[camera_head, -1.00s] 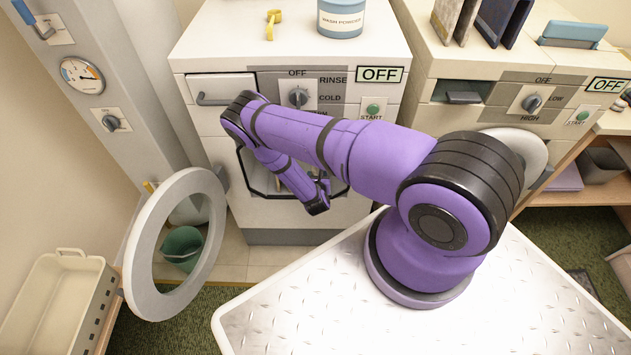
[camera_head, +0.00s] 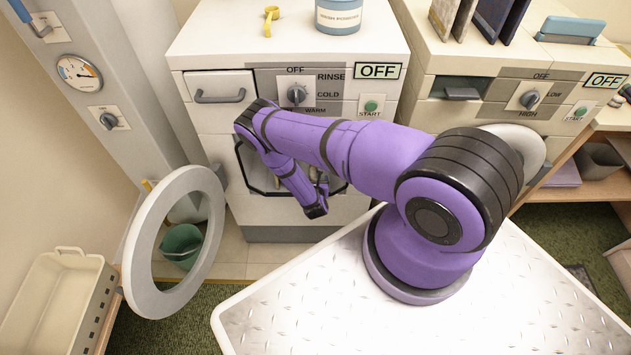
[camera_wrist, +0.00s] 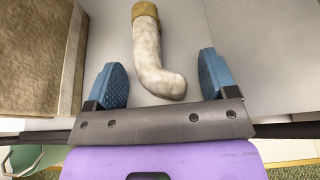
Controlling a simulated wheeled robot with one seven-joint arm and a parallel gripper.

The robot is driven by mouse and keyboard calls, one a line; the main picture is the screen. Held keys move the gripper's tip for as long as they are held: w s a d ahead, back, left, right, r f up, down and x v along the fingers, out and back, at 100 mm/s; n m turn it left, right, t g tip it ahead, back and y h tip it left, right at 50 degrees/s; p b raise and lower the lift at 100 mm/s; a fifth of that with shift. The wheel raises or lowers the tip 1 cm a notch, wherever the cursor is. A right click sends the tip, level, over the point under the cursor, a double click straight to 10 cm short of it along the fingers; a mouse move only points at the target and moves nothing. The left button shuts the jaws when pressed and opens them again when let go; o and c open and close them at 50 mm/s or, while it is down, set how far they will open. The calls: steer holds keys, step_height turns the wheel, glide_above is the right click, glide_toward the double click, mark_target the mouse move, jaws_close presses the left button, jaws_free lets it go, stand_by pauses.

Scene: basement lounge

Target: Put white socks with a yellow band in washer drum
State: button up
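A white sock with a yellow-brown band (camera_wrist: 158,50) lies on a pale grey surface (camera_wrist: 225,45) in the wrist view. Its toe end reaches between the fingers of my gripper (camera_wrist: 162,85). The blue finger pads are wide apart, with gaps on both sides of the sock. The washer (camera_head: 205,157) stands straight ahead in the head view, its round door (camera_head: 142,250) swung open to the left. My forearm crosses in front of the washer's opening (camera_head: 243,168). My fingers and the drum's inside are mostly hidden there. I cannot tell whether the grey surface is the drum.
A brown textured block or cloth (camera_wrist: 35,50) is left of the fingers. A green bucket (camera_head: 181,246) stands behind the open door. A cream basket (camera_head: 50,300) is at lower left. A second machine (camera_head: 470,70) stands at right. A wash powder tub (camera_head: 338,14) is on the washer.

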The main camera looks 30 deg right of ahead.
steer(key=shift+r, duration=0.1)
steer(key=shift+s+a+r, duration=0.1)
steer(key=shift+r, duration=0.05)
steer(key=v, duration=1.1)
steer(key=shift+s+r, duration=0.15)
steer(key=shift+s, duration=0.15)
steer(key=shift+a, duration=0.2)
